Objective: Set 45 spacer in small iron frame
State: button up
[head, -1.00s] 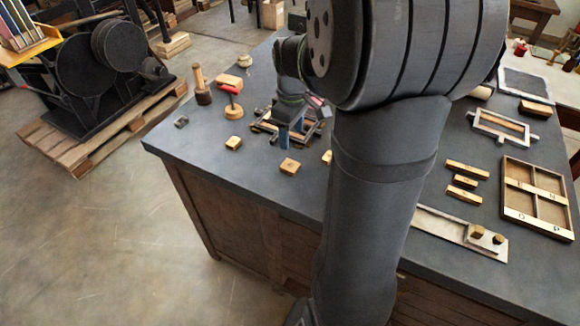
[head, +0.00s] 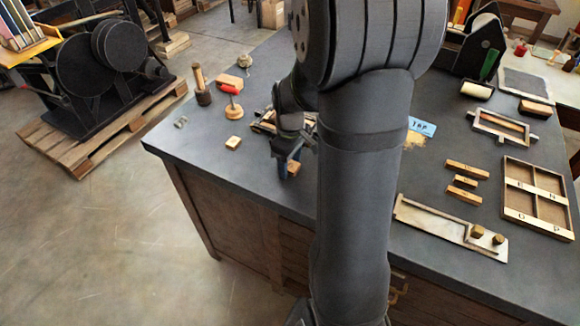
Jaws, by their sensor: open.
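My gripper (head: 286,163) is open, low over the table's front edge area, at a small wooden block (head: 293,169). The block shows partly beside the fingers; I cannot tell whether they touch it. Another small wooden block (head: 233,142) lies to the left. A dark metal frame (head: 263,124) lies behind my gripper, mostly hidden by my arm. A lighter grey frame with a wooden bar in it (head: 502,128) lies at the right. I cannot read any number 45, so I cannot tell which block is the 45 spacer.
Several wooden bars (head: 467,169) lie right of my arm. The front left tabletop (head: 205,152) is clear.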

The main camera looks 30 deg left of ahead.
aim_at(290, 165)
jog(key=shift+c, duration=0.3)
jog(key=c, duration=0.9)
jog(key=shift+o, duration=0.2)
jog(key=shift+r, duration=2.45)
